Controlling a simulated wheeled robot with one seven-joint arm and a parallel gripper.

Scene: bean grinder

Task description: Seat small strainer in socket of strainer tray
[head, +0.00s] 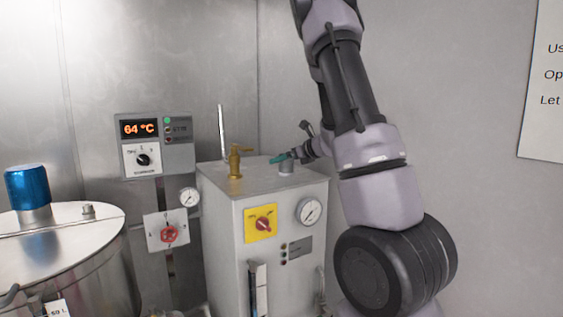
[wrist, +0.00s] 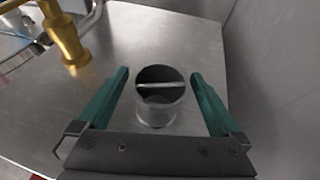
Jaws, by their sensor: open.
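A short grey metal cylinder (wrist: 160,111), open at the top with a light bar across its mouth, stands upright on a steel top. I cannot tell for sure whether it is the small strainer. In the head view the cylinder (head: 286,168) is small, on the right part of the steel cabinet's top. My gripper (wrist: 160,76) is open, with one green finger on each side of the cylinder and visible gaps between. In the head view my gripper (head: 281,158) is over the cylinder and partly hides it. I cannot make out a strainer tray or socket in either view.
The cylinder stands on a steel cabinet (head: 236,245) with a yellow switch plate and gauge. A brass fitting (head: 235,162) rises left of the cylinder; it also shows in the wrist view (wrist: 65,38). A wall is close on the right. A lidded vat (head: 60,245) stands left.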

